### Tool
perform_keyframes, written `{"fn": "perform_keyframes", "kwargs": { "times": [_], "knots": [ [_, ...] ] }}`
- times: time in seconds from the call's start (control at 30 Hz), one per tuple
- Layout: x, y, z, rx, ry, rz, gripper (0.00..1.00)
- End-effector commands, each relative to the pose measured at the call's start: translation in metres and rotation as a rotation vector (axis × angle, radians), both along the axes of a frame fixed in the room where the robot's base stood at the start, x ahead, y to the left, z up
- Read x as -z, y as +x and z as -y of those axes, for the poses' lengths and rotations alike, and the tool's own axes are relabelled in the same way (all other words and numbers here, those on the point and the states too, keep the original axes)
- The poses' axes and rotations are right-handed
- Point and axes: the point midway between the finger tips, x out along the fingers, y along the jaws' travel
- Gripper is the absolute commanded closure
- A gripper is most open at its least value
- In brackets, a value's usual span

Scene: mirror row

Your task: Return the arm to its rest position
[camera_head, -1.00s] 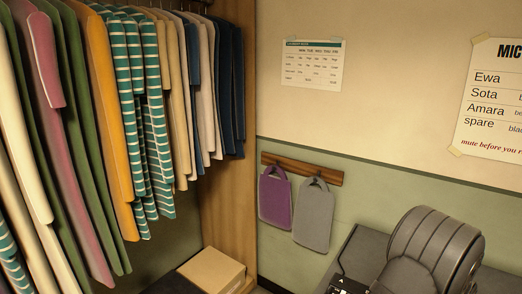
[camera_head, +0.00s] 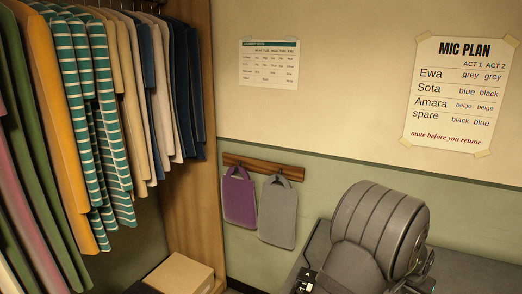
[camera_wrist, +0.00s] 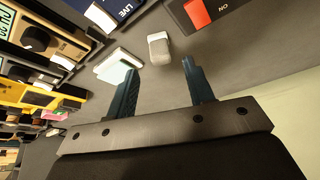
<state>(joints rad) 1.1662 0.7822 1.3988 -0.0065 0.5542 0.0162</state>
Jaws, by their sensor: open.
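My gripper (camera_wrist: 160,67) shows in the wrist view as two dark teal fingers, spread apart with nothing between them. Beyond the fingertips, on a dark grey surface (camera_wrist: 262,62), lie a small light grey rounded block (camera_wrist: 159,48) and a white piece with a pale greenish face (camera_wrist: 118,66). The fingers look apart from both, though the gap is hard to judge. My gripper does not show in the head view.
In the wrist view, devices with knobs (camera_wrist: 40,42) crowd the left, and a red switch (camera_wrist: 196,14) is at the top. The head view shows hanging clothes (camera_head: 70,100), a mic plan (camera_head: 461,95), two hooked bags (camera_head: 277,212) and a grey ribbed object (camera_head: 380,225).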

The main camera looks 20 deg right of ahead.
Motion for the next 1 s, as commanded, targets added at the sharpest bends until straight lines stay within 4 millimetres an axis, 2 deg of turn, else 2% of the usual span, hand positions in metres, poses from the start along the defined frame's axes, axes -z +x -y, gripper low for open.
{"fn": "perform_keyframes", "kwargs": {
  "times": [0.37,0.6,1.0],
  "knots": [
    [0.061,0.01,0.023,0.0,0.002,-0.001,0.52],
    [0.012,0.007,0.023,0.001,-0.004,0.001,0.52],
    [-0.028,-0.064,0.015,0.004,-0.002,0.0,0.52]
  ]
}}
